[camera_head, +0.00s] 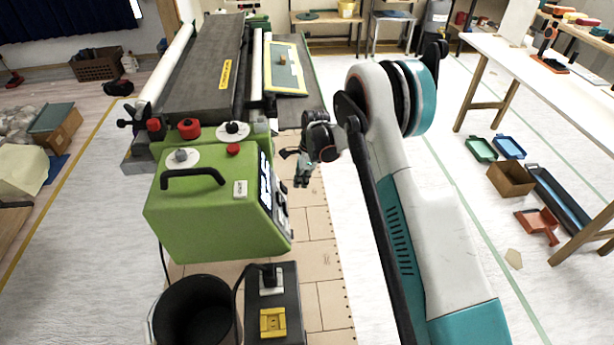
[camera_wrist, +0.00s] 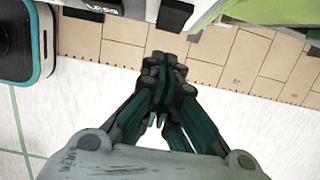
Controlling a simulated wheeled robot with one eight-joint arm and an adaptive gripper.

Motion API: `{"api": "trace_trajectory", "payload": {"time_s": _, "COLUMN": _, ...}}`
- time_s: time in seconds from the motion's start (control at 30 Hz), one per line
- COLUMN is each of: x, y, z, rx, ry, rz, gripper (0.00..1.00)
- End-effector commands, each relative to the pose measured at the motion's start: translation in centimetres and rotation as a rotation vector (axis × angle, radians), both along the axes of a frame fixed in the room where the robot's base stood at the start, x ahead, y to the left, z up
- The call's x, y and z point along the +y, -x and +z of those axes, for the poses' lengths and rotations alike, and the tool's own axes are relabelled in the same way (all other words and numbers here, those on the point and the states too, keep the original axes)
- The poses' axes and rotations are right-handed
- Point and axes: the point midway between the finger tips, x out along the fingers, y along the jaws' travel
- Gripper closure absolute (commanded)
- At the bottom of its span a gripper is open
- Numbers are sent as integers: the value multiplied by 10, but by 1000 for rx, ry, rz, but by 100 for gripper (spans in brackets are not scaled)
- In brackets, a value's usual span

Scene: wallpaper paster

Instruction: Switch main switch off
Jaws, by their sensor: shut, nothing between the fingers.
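The green wallpaper paster (camera_head: 190,225) stands at the left of centre in the head view. Its top carries a grey knob (camera_head: 181,156) on a white disc, a black knob (camera_head: 232,129) on a white disc, red knobs and a small white plate (camera_head: 240,189). A dark control panel (camera_head: 270,190) faces right. I cannot tell which of these is the main switch. My gripper (camera_head: 302,180) is shut and empty, apart from the machine, to the right of the panel. In the wrist view my gripper (camera_wrist: 165,65) points at the tiled strip, with part of the machine above it.
A black bucket (camera_head: 197,312) and a black box with a yellow socket (camera_head: 273,322) stand in front of the machine. A white-topped table (camera_head: 540,75) is at the right. Trays and a cardboard box (camera_head: 511,178) lie on the floor near it. Pale floor between is free.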

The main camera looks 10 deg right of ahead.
Motion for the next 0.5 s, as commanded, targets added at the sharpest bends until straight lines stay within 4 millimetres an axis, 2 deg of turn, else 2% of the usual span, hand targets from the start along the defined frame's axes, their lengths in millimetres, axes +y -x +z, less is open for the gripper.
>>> {"api": "trace_trajectory", "payload": {"time_s": 0.2, "x": 19, "y": 0, "z": -10, "rx": 0, "ry": 0, "rz": 0, "gripper": 100}}
{"api": "trace_trajectory", "payload": {"time_s": 0.5, "x": 22, "y": 0, "z": -10, "rx": 0, "ry": 0, "rz": 0, "gripper": 100}}
